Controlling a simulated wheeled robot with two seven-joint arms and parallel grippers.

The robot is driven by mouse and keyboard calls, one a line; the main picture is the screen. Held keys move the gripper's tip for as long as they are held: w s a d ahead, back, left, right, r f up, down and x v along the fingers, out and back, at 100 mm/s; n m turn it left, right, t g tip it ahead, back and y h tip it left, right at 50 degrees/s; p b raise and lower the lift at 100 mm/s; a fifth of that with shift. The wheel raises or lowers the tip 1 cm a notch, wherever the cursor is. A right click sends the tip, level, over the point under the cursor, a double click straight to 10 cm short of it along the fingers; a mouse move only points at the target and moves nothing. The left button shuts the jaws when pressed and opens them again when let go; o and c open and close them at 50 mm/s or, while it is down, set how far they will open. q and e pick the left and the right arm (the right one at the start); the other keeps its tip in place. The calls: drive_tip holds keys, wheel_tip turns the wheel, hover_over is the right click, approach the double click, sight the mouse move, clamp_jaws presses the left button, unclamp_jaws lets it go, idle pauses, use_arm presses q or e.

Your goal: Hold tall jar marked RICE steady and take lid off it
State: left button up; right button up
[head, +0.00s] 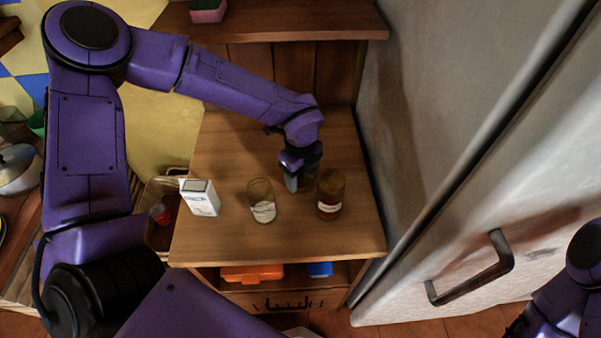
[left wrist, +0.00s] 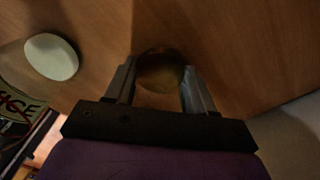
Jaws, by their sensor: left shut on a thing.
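My left gripper (head: 304,182) reaches down over the counter at the back right. It is shut on a round, brownish, glassy thing, which shows between the fingers in the left wrist view (left wrist: 160,70). A brown jar (head: 331,196) with a pale label stands just right of the gripper. A clear jar (head: 262,200) with a white label stands to the left. My right gripper is out of view.
A white box (head: 203,201) stands at the left of the wooden counter (head: 270,246). A pale oval thing (left wrist: 51,57) lies left in the wrist view. The fridge (head: 440,130) closes the right side. A shelf (head: 290,22) hangs above. The counter's front is clear.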

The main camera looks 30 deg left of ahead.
sight(301, 180)
use_arm(q)
drive_tip(key=shift+d+f, duration=0.1)
drive_tip(key=shift+s+f, duration=0.1)
drive_tip(key=shift+f, duration=0.05)
drive_tip(key=o, duration=1.2)
drive_tip(key=shift+c, duration=0.2)
wheel_tip(301, 180, up, 12)
drive_tip(key=b, duration=0.1)
drive_tip(key=shift+r, duration=0.25)
